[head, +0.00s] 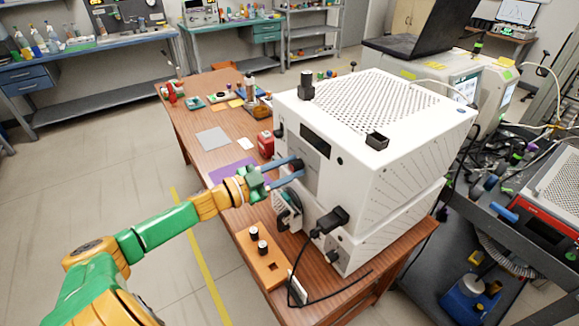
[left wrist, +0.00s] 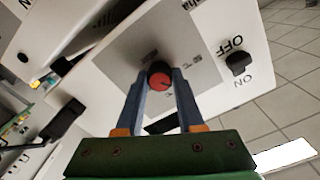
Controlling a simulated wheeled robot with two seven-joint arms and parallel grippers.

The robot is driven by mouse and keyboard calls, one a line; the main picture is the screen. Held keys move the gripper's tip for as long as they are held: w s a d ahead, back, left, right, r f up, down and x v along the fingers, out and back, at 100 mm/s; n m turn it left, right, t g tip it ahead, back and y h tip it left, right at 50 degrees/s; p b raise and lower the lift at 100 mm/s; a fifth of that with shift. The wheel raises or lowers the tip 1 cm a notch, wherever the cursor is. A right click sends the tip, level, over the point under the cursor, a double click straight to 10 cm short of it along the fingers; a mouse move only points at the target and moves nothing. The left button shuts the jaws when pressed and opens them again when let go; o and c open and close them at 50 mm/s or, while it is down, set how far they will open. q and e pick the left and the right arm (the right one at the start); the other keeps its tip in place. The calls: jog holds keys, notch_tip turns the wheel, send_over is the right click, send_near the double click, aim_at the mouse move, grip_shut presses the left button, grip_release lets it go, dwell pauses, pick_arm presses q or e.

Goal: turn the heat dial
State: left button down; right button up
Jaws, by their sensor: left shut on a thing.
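The heat dial (left wrist: 159,80) is a small round red knob on a grey panel of the white instrument (head: 375,115). In the left wrist view, the two blue fingers of my left gripper (left wrist: 159,76) are closed on either side of the dial. In the head view my left gripper (head: 297,167) reaches the instrument's front face from the left and hides the dial. My right gripper is not in view.
The instrument stands on a brown wooden table (head: 199,115). An orange block (head: 275,278) with black knobs and a black cable lie below my left gripper. A red object (head: 265,145) and a purple mat (head: 227,172) are nearby. The floor left of the table is clear.

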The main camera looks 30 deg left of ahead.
pick_arm(q)
jog(key=m, duration=0.6)
jog(key=shift+m, duration=0.3)
dwell(0.5)
jog(key=c, duration=0.5)
grip_release()
jog(key=v, duration=0.7)
jog(key=shift+s, duration=0.15)
jog(key=shift+f, duration=0.1)
